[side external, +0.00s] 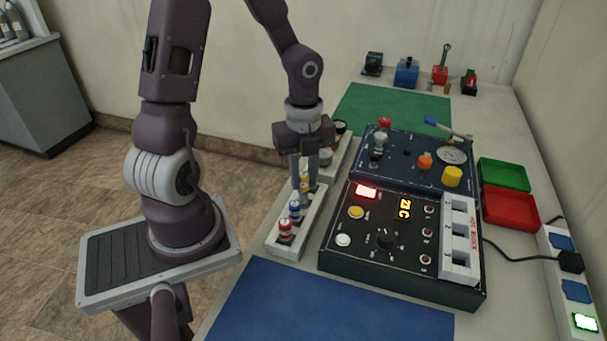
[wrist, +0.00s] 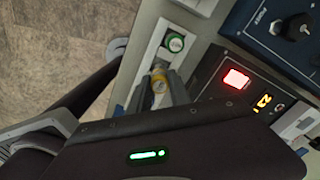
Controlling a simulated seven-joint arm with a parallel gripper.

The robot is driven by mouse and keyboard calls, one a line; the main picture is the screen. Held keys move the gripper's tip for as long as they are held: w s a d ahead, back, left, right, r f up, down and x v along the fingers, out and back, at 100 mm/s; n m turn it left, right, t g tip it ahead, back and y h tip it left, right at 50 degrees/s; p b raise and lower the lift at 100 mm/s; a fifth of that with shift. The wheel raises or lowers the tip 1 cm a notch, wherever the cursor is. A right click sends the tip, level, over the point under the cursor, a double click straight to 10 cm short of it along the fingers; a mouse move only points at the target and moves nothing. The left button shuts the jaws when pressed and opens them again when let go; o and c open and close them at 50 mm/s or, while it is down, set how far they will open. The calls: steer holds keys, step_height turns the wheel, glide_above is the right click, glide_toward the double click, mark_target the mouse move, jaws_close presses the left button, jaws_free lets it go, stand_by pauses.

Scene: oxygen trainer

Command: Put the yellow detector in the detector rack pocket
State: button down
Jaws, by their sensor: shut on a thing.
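The yellow detector (side external: 305,184) is between the fingers of my gripper (side external: 304,176), which is shut on it. It is upright over the narrow white rack (side external: 312,226), in line with a blue-banded detector (side external: 295,210) and a red-banded one (side external: 285,229). I cannot tell whether its base sits in a pocket or just above one. In the wrist view the yellow top (wrist: 159,84) shows between the grey fingers, and a green-topped piece (wrist: 174,43) stands in the white rack just beyond. The fingers hide the yellow detector's lower part.
A black console (side external: 385,240) with lit displays and a white numbered block (side external: 459,240) stands close to the rack's right. Behind is a blue panel (side external: 400,165) with a lever. Green (side external: 505,174) and red (side external: 510,208) trays lie right. The blue mat (side external: 330,305) in front is clear.

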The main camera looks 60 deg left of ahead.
mark_target(304, 187)
steer(key=shift+f, duration=0.25)
steer(key=shift+f, duration=1.4)
steer(key=c, duration=1.1)
jaws_free()
step_height(304, 187, up, 7)
steer(key=shift+f, duration=0.2)
steer(key=s+d+r+n+t, duration=0.2)
steer(key=s+d+r+n, duration=0.1)
steer(key=r+n, duration=0.2)
steer(key=s+d+r+n+t, duration=0.1)
steer(key=s+d+r+n, duration=0.2)
steer(key=n, duration=0.5)
steer(key=s+d+r+n+t, duration=0.2)
steer(key=s+d+r+n, duration=0.2)
steer(key=d+r+n, duration=0.1)
step_height(304, 187, up, 2)
steer(key=shift+r+n+t, duration=0.15)
steer(key=shift+n+t, duration=0.15)
steer(key=shift+n, duration=0.4)
